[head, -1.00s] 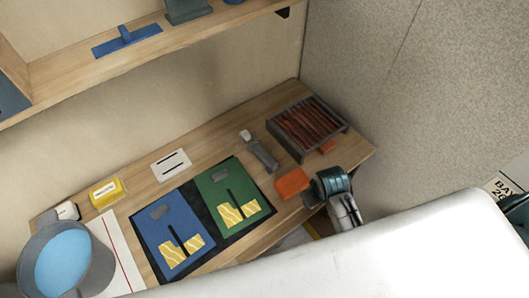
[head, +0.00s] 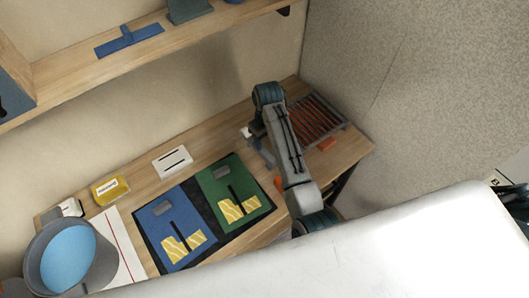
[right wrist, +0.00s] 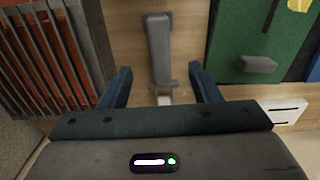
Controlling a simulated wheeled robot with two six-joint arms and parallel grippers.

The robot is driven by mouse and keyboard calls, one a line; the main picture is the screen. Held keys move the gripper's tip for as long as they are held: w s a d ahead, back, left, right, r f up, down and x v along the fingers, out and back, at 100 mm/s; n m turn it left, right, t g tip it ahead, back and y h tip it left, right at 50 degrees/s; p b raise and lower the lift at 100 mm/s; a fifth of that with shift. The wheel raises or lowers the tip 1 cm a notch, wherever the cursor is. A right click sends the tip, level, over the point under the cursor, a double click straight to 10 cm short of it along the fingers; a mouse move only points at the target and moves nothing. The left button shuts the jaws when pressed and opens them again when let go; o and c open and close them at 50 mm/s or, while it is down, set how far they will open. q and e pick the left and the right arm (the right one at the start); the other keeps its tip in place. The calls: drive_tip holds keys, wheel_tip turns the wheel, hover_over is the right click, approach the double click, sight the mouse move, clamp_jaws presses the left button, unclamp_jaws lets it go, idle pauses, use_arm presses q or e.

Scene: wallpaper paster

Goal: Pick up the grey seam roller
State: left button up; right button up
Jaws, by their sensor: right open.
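The grey seam roller (right wrist: 159,45) lies on the wooden bench, its handle showing in the upper middle of the right wrist view and a pale end nearer my palm. No contact with the roller shows. My left gripper is not in view.
A slatted dark rack (head: 322,118) stands right of the roller. An orange block (head: 281,183) is partly behind my arm. Green (head: 238,206) and blue (head: 176,226) panels lie to the left. A bucket (head: 101,268) stands at far left. A shelf (head: 75,80) overhangs the back.

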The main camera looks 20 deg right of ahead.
hover_over(268, 154)
wheel_tip(268, 154, down, 4)
drive_tip(key=shift+f+p, duration=0.25)
drive_tip(key=shift+p, duration=0.15)
wheel_tip(268, 154, down, 5)
drive_tip(key=shift+s+r+p, duration=0.1)
drive_tip(key=shift+r+p, duration=0.1)
drive_tip(key=shift+p, duration=0.9)
drive_tip(key=shift+f, duration=0.4)
drive_tip(key=shift+f, duration=0.2)
drive_tip(key=c, duration=1.1)
drive_tip(key=shift+o, duration=0.2)
drive_tip(key=shift+r, duration=0.15)
